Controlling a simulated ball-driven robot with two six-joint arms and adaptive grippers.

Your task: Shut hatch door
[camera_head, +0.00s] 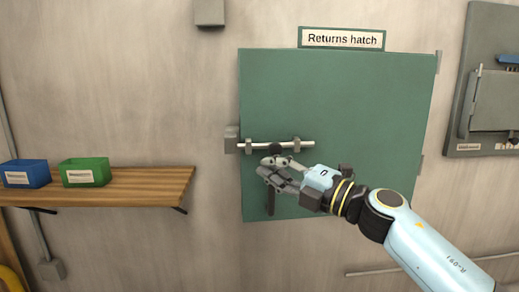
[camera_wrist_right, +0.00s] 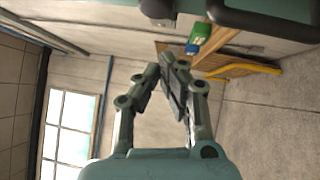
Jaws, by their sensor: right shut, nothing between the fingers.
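The green hatch door (camera_head: 340,95) lies against the wall under a "Returns hatch" sign (camera_head: 342,39) and looks flush. A metal slide bolt (camera_head: 300,144) with a dark round knob (camera_head: 275,149) crosses its left side. The bolt's left end meets a grey keeper block (camera_head: 231,139) on the wall; I cannot tell how deep it sits. A dark vertical handle (camera_head: 270,203) is lower on the door. My right gripper (camera_head: 264,168) is shut and empty just below the knob, in front of the door; contact is unclear. It also shows in the right wrist view (camera_wrist_right: 168,72). My left gripper is out of view.
A wooden shelf (camera_head: 130,184) on the left wall holds a blue bin (camera_head: 25,174) and a green bin (camera_head: 84,172). A grey wall box (camera_head: 495,100) is at the right. The wall between shelf and hatch is clear.

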